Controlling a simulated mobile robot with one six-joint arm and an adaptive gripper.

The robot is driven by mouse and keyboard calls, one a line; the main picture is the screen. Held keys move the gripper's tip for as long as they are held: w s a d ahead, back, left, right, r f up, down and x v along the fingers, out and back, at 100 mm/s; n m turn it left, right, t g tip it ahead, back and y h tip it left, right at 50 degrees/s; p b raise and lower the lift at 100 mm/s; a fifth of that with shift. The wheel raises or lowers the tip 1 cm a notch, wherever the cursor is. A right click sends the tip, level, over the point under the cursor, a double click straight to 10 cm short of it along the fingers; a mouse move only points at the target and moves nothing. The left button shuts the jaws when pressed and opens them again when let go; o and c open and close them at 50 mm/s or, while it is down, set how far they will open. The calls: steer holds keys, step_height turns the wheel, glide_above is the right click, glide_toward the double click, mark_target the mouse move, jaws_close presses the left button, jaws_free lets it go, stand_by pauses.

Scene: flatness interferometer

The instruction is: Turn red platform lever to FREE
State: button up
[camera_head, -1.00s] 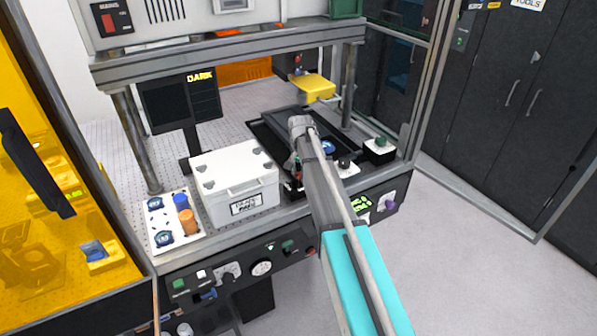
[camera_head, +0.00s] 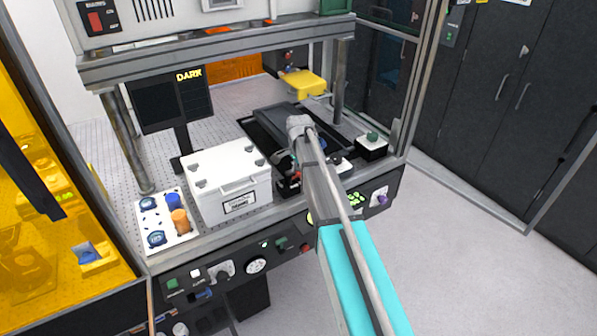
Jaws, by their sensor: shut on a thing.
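My gripper (camera_head: 288,172) points down at the front edge of the bench, just right of the white lidded box. It is shut on a small part with a bit of red showing, which I take to be the red platform lever. My own wrist and forearm cover most of it, so the lever's angle and its FREE mark cannot be read. A black platform (camera_head: 262,135) lies directly behind the gripper.
The white box (camera_head: 221,181) stands close left of the gripper. A tray (camera_head: 150,240) holds blue and orange pieces. A yellow block (camera_head: 303,83) is behind. The front panel carries a purple knob (camera_head: 381,199).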

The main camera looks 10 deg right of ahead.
stand_by(0.3)
steer(key=o, duration=1.2)
steer(key=shift+c, duration=0.2)
steer(key=shift+w+n, duration=0.15)
steer(key=shift+n, duration=0.15)
